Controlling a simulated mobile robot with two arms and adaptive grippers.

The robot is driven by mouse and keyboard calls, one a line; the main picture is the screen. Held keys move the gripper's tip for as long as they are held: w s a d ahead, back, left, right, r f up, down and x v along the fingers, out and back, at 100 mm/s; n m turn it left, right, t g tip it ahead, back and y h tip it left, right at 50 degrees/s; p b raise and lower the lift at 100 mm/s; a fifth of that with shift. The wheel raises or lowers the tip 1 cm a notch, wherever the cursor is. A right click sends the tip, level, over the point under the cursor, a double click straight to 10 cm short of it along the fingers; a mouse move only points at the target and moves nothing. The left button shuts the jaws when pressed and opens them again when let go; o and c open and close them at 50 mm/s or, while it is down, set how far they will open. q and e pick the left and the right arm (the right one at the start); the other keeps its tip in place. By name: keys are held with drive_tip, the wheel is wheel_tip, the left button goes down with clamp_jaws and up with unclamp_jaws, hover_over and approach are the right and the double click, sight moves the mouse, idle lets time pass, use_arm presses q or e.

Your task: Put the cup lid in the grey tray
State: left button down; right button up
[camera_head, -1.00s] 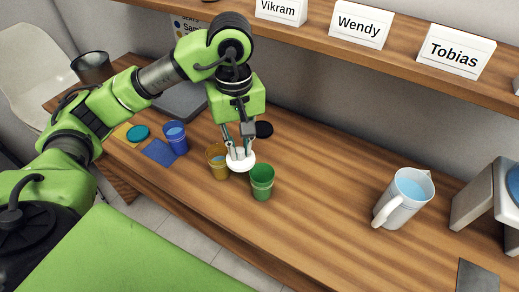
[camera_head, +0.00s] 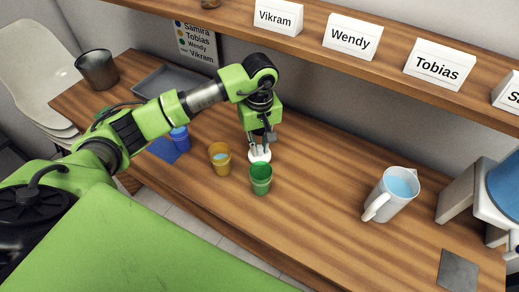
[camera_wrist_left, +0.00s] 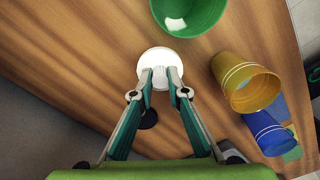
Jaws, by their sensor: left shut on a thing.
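The white cup lid (camera_head: 260,156) is gripped by its central knob in my left gripper (camera_head: 260,147), just behind the green cup (camera_head: 261,180). In the wrist view, the fingertips (camera_wrist_left: 166,72) close on the knob of the white lid (camera_wrist_left: 149,61). I cannot tell how high the lid is above the table. The grey tray (camera_head: 150,80) lies at the back left of the table, partly behind my left arm, and looks empty. My right gripper is not in view.
An amber cup (camera_head: 221,166) stands left of the green cup. A blue cup (camera_head: 180,139) stands on a blue mat (camera_head: 160,150). A white pitcher (camera_head: 389,200) stands at right. A dark disc (camera_wrist_left: 148,119) lies beneath the gripper. A shelf (camera_head: 390,68) overhangs the back.

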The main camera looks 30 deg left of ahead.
sight(259, 148)
use_arm(q)
wheel_tip(259, 148, down, 2)
drive_tip(key=shift+s+f+p, duration=0.1)
drive_tip(key=shift+f+p, duration=0.1)
drive_tip(key=shift+p, duration=0.25)
drive_tip(key=shift+f+b, duration=0.35)
drive_tip(key=shift+f, duration=0.2)
drive_tip(key=c, duration=2)
unclamp_jaws()
drive_tip(key=shift+o, duration=0.2)
drive_tip(key=shift+r, duration=0.1)
